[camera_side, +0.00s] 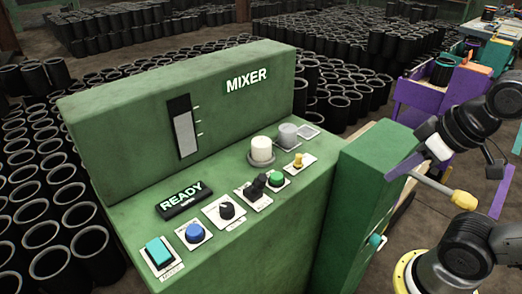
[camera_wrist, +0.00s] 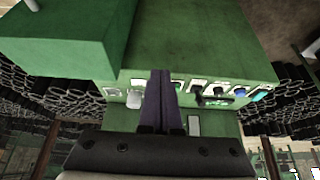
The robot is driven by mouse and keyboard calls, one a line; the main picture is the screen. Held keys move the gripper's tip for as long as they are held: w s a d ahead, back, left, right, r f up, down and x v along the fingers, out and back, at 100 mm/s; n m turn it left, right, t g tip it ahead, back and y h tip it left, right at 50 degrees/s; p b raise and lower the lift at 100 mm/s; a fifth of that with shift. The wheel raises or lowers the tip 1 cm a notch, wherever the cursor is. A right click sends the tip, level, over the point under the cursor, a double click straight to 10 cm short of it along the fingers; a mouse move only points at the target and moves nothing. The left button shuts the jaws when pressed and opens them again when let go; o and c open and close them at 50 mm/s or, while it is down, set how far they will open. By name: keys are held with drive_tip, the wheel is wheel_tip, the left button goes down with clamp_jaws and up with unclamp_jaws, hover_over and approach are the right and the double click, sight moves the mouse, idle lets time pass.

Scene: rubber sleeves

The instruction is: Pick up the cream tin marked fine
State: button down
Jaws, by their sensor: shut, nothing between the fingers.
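A cream cylinder (camera_side: 262,151) stands upright on the green mixer's sloping control panel; no "fine" mark is readable on it.
The green mixer (camera_side: 110,130) carries a lit READY sign (camera_side: 184,198), a blue button (camera_side: 195,233), a black knob (camera_side: 227,211) and a green button (camera_side: 276,178). A yellow-ended lever (camera_side: 464,199) sticks out at the right. Many black rubber sleeves (camera_side: 345,100) cover the floor around.

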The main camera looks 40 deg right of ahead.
idle(0.4)
unclamp_jaws()
idle(0.4)
